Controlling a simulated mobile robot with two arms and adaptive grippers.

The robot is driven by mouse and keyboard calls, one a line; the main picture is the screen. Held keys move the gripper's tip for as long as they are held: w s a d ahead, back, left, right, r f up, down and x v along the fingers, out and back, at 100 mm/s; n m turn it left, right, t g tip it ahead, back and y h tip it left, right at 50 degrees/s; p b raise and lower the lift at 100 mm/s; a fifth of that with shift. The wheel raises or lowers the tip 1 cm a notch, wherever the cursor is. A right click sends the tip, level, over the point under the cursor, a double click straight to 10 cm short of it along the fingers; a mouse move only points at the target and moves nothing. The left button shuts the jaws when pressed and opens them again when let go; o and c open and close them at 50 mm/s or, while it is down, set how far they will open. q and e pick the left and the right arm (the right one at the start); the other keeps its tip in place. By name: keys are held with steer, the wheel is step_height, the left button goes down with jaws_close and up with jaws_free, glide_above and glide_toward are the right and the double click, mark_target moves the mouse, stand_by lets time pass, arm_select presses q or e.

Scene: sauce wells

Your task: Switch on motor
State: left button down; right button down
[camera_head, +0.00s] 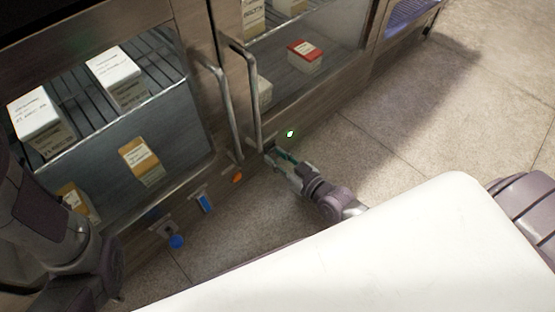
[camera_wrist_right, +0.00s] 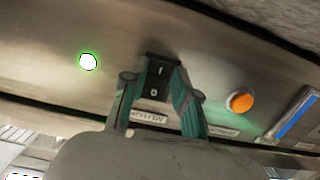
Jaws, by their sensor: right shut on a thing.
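The motor switch (camera_wrist_right: 157,77) is a black rocker marked I and O, on a metal panel in the right wrist view. A label reading MOTOR (camera_wrist_right: 149,117) sits just below it, partly behind my fingers. My right gripper (camera_wrist_right: 160,84) has its two green-padded fingertips on either side of the switch, shut on it. In the head view my right gripper (camera_head: 276,157) is at the low front panel of the cabinet, and it hides the switch there. A round green light (camera_wrist_right: 88,62) glows left of the switch; it also shows in the head view (camera_head: 290,134). My left gripper is not in view.
An orange button (camera_wrist_right: 241,102) is right of the switch, then a blue-fronted part (camera_wrist_right: 297,117). The head view shows a blue knob (camera_head: 177,242) farther left, cabinet door handles (camera_head: 253,100) above, boxes on shelves (camera_head: 112,63), and open floor (camera_head: 450,110) at right.

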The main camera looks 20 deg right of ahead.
steer(key=c, duration=0.9)
jaws_free()
steer(key=v, duration=1.2)
